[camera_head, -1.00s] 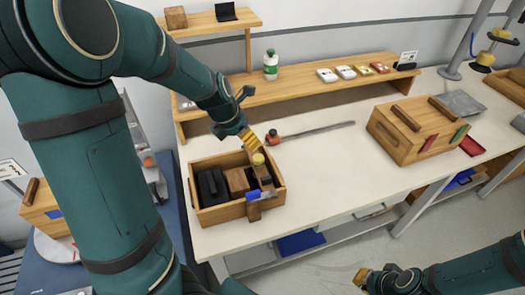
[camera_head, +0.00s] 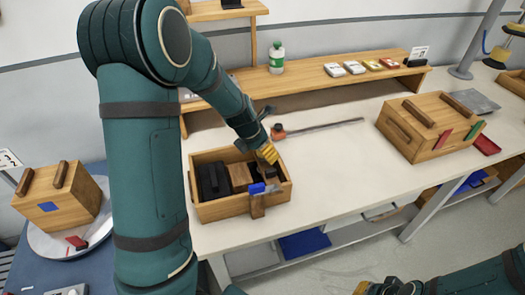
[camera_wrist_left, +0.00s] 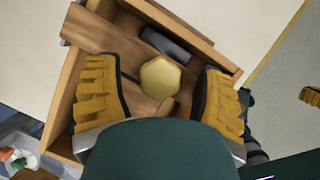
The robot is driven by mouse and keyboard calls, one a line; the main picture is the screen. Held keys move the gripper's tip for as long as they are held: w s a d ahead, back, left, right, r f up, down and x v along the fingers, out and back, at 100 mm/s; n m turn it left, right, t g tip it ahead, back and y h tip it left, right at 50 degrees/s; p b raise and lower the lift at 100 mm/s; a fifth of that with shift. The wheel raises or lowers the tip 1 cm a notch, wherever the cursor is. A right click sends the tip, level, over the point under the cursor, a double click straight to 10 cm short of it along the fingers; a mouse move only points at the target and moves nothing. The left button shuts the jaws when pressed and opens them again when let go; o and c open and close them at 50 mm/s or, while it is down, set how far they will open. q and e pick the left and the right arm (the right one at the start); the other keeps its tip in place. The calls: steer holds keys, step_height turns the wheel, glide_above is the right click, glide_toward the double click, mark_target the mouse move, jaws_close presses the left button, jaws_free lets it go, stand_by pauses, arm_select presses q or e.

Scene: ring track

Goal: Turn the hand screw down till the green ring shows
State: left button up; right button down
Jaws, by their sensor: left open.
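The hand screw's yellowish six-sided head (camera_wrist_left: 160,77) shows in the left wrist view, above brown wooden parts. My left gripper (camera_head: 268,152) is over the right part of an open wooden box (camera_head: 222,208). In the left wrist view its yellow fingers stand apart on both sides of the head, with gaps visible. In the head view the gripper hides the head. I see no green ring; the screw's shaft is hidden under its head. My right gripper (camera_head: 364,287) is at the bottom edge of the head view, too cut off to read.
The box holds a black block (camera_head: 213,183), a wooden block (camera_head: 240,177) and a blue item (camera_head: 258,188). An orange-ended rod (camera_head: 320,126) lies behind it. A lidded wooden box (camera_head: 418,132) stands to the right, with clear tabletop between.

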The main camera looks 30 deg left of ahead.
arm_select(q)
jaws_close()
